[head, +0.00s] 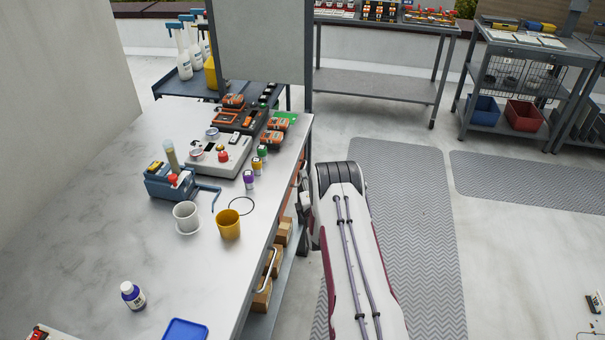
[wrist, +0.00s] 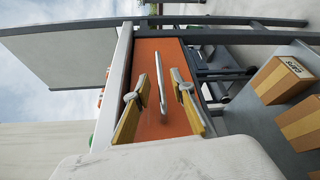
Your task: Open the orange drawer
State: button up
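The orange drawer (wrist: 147,72) fills the middle of the wrist view, its front seeming flush with the bench frame. Its silver bar handle (wrist: 161,82) runs lengthwise up the picture. My gripper (wrist: 158,92) is open, with one yellow-padded finger on each side of the handle. A gap shows between the handle and each finger; whether either finger touches the drawer front I cannot tell. In the head view my gripper (head: 304,212) is beside the bench's right edge, largely hidden by my arm. Only a thin orange strip of the drawer shows there (head: 299,172).
The bench top (head: 90,230) holds cups, bottles and devices. Another silver handle (head: 268,264) sticks out nearer along the bench side. Cardboard boxes (wrist: 285,80) stand on the lower shelf. The floor with a grey mat (head: 425,210) is clear to the right.

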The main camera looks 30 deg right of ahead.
jog(key=shift+x, duration=2.35)
grip_shut()
